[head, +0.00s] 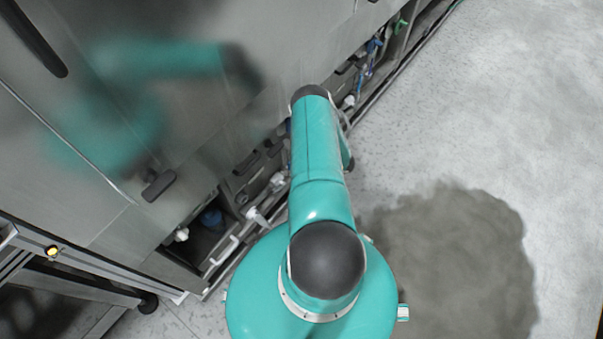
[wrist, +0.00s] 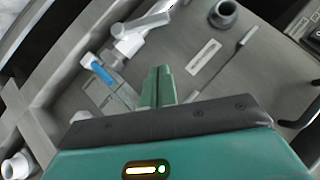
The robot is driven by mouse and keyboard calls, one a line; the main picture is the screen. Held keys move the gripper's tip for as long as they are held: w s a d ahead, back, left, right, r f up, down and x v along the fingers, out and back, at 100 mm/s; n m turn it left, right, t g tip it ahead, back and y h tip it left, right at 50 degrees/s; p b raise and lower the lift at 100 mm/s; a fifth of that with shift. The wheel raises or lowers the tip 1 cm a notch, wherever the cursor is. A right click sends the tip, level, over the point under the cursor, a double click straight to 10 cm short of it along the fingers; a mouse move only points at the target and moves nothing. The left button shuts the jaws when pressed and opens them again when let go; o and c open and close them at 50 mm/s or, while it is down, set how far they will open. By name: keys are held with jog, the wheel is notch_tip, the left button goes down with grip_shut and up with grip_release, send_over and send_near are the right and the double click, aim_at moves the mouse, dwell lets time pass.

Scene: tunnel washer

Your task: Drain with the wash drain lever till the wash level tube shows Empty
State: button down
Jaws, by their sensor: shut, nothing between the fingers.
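In the wrist view my gripper (wrist: 158,87) shows as two green fingers closed together, with nothing between them. It points at a grey machine panel. A white pipe-like lever (wrist: 140,32) lies beyond and left of the fingertips. A blue-marked white part (wrist: 103,75) sits left of the fingers, apart from them as far as I can see. I cannot tell which of these is the wash drain lever. No wash level tube reading is legible. In the head view my arm hides the gripper. White fittings (head: 258,216) show along the machine's low edge.
A plate with small text (wrist: 203,57), a grey round fitting (wrist: 223,14) and a thin grey rod (wrist: 245,38) are on the panel. A black handle (wrist: 303,116) is at right. A wide dark wet patch (head: 455,265) covers floor right of me. A railed frame (head: 80,272) stands lower left.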

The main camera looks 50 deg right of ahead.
aim_at(277, 189)
jog(key=w+a+f, duration=0.4)
jog(key=a+f, duration=0.1)
jog(key=f, duration=0.1)
jog(key=shift+f, duration=0.3)
jog(key=shift+a+f+h, duration=0.15)
jog(key=shift+a+h, duration=0.25)
jog(key=shift+a+f+n+h, duration=0.2)
jog(key=shift+a+n+h, duration=0.2)
jog(key=shift+n, duration=0.1)
jog(key=shift+a+f+n+h, duration=0.5)
jog(key=shift+a+f+h, duration=0.5)
jog(key=shift+a+f, duration=0.35)
